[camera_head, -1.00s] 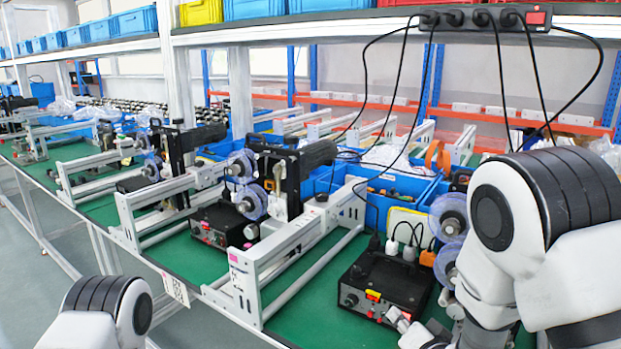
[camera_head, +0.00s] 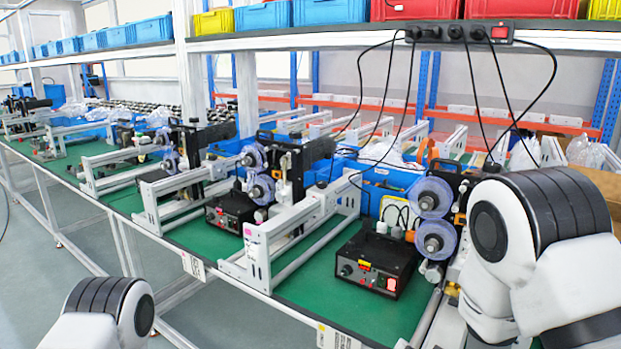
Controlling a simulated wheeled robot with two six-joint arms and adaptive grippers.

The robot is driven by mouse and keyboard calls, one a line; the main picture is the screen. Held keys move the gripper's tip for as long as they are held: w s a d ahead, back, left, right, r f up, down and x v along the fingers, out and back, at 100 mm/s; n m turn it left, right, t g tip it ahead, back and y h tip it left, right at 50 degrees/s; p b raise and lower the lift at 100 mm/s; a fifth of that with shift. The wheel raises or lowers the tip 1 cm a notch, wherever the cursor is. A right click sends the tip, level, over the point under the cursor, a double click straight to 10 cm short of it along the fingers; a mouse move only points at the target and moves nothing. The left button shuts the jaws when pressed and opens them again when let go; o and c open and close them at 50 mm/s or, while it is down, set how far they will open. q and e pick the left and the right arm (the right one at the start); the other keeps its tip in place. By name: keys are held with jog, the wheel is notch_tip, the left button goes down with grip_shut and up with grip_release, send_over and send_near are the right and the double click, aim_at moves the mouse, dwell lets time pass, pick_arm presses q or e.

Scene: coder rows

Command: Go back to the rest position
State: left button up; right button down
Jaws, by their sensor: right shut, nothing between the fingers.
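My right arm is bent at the right side of the head view, its white and black joint in front of the bench. My left arm shows only as a rounded white and black joint at the bottom left. My left gripper is out of the picture.
A long green-topped bench (camera_head: 330,300) carries white rail frames (camera_head: 262,262), black control boxes (camera_head: 375,262) and clear reels (camera_head: 434,238). A shelf above holds blue, red and yellow bins and a power strip (camera_head: 460,33) with hanging cables. Grey floor (camera_head: 215,318) is free at the lower left.

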pick_arm(q)
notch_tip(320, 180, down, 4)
jog(key=b, duration=0.4)
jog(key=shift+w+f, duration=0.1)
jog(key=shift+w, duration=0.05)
pick_arm(e)
jog(key=s+d+f+n+g+h, duration=0.1)
jog(key=s+f+g, duration=0.5)
jog(key=s+f, duration=0.8)
jog(key=s+d+f+n+g+h, duration=0.1)
jog(key=s+d+f+n+g, duration=0.3)
jog(key=s+f, duration=1)
jog(key=s+d+g, duration=0.1)
jog(key=s+g, duration=0.2)
jog(key=shift+d+f+h, duration=0.2)
jog(key=shift+f+h, duration=0.1)
jog(key=shift+s, duration=0.1)
